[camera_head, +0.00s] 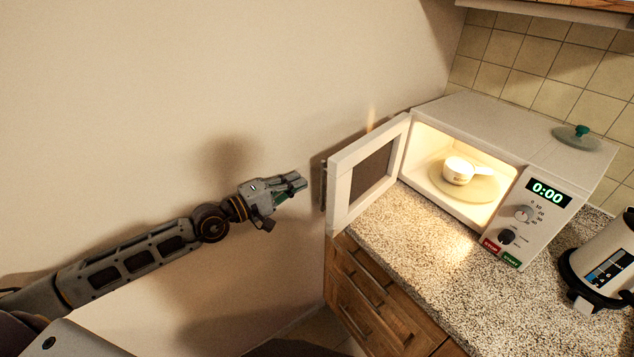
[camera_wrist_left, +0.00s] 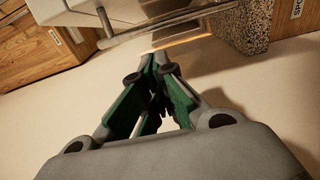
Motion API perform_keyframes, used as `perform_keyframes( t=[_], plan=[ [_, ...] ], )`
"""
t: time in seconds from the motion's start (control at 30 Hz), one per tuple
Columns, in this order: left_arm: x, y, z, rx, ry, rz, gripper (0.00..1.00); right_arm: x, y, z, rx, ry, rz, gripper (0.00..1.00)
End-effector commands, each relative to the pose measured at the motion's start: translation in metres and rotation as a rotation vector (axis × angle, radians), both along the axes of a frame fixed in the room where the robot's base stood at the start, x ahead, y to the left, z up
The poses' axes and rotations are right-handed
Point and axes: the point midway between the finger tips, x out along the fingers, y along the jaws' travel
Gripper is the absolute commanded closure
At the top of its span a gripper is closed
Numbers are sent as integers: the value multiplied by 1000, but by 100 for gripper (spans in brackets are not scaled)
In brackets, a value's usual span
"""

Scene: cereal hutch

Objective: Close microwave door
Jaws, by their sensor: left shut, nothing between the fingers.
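The white microwave (camera_head: 490,140) stands on the speckled counter with its inside lit. Its door (camera_head: 368,170) is swung wide open to the left, and a bar handle (camera_head: 324,185) shows on its outer edge. A white cup (camera_head: 459,171) sits on the round plate (camera_head: 482,188) inside. My left gripper (camera_head: 299,184) is shut and empty. It is in the air a little left of the door, apart from it in the head view. In the left wrist view the closed fingers (camera_wrist_left: 158,82) point toward a metal bar (camera_wrist_left: 165,22). My right gripper is not in view.
A kettle (camera_head: 603,262) stands on the counter (camera_head: 415,262) right of the microwave. A glass lid with a green knob (camera_head: 578,137) lies on top of the microwave. Wooden drawers (camera_head: 365,300) are below the counter. The wall (camera_head: 220,80) is behind my left arm.

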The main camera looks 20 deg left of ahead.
Motion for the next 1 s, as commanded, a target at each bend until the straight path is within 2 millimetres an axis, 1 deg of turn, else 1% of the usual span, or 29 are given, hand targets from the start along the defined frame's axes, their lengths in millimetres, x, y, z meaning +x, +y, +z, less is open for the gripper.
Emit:
perform_keyframes(
  t=[0.13, 0.47, 0.63, 0.83, 1.0],
  plan=[
    [5, -6, 2, -3, 0, -4, 100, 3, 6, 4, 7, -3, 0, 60],
    [19, -14, 2, -2, -1, -1, 100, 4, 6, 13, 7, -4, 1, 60],
    [26, -21, 2, -3, 0, -4, 100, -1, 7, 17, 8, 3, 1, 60],
    [36, -27, 2, -3, 0, -2, 100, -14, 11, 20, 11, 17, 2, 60],
    [42, -31, 1, -1, -2, -2, 100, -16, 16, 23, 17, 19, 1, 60]
  ],
)
